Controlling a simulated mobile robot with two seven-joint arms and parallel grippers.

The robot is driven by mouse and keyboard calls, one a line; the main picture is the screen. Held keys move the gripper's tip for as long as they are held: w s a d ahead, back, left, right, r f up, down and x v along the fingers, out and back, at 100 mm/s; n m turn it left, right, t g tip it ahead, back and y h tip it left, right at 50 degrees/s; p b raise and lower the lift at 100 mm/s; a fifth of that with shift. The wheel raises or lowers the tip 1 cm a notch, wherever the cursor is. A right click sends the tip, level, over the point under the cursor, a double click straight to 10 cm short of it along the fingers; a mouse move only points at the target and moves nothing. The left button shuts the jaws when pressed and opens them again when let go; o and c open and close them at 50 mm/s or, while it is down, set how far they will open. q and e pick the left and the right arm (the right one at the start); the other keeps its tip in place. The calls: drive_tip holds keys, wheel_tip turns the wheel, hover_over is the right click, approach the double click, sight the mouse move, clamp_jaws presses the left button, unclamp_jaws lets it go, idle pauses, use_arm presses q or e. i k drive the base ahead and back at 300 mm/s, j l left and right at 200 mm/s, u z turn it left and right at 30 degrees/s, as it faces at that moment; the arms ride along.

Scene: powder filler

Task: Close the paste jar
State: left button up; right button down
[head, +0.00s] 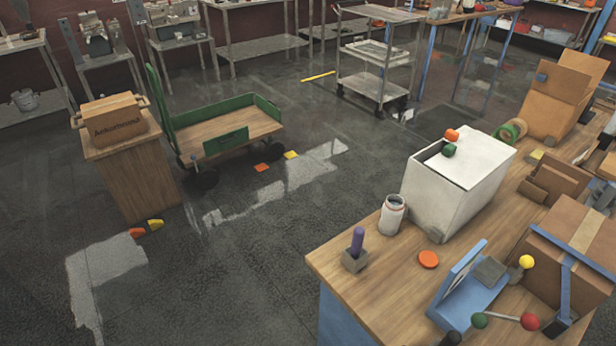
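A small whitish jar (391,215) stands upright on the wooden workbench (360,283), left of the white box. Neither of my grippers shows in the head view.
The white box (455,190) stands close right of the jar. A purple-handled tool in a grey block (356,252) stands near the bench's left edge. A blue fixture (468,285) and cardboard boxes crowd the right. A green cart (225,135) stands on the floor at left.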

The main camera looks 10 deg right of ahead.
sight(393, 210)
drive_tip(key=z, duration=1.5)
drive_tip(key=j+z, duration=0.2)
drive_tip(key=z, duration=0.25)
drive_tip(key=j+z, duration=0.25)
drive_tip(key=z, duration=0.15)
drive_tip(key=j+z, duration=0.2)
drive_tip(key=z, duration=0.25)
drive_tip(key=k+j+z, duration=0.15)
drive_tip(key=j, duration=0.2)
drive_tip(key=k+j+z, duration=0.35)
drive_tip(key=j, duration=0.3)
drive_tip(key=k+j, duration=0.35)
drive_tip(key=j, duration=0.25)
